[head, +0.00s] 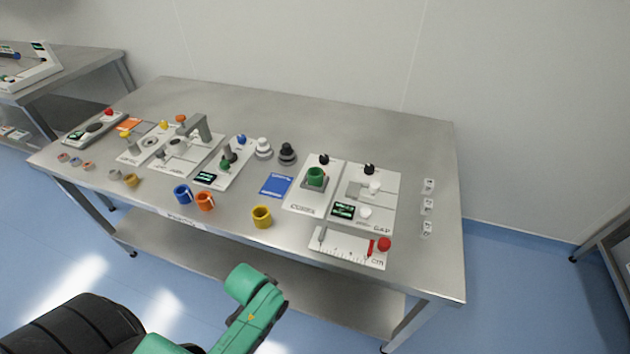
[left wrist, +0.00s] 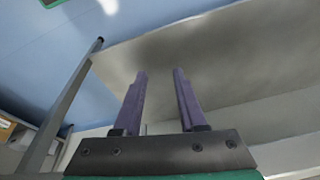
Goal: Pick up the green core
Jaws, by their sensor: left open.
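The green core (head: 316,176) is a short green cylinder. It sits upright on a small grey stand on the white panel marked CORES (head: 301,206), right of the table's middle. My left gripper (left wrist: 160,74) shows in the left wrist view with its two purple fingers apart and nothing between them. A grey metal surface lies beyond the fingertips, and the green core is not in that view. In the head view a green arm link of mine is in front of the table, but no gripper fingers show. My right gripper is in neither view.
Yellow (head: 262,216), orange (head: 205,201) and blue (head: 182,194) rings stand near the front edge. A GAP panel (head: 385,216) and a ruler plate with a red knob (head: 384,244) are right of the core. A blue card (head: 276,185) lies left. The table's back is clear.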

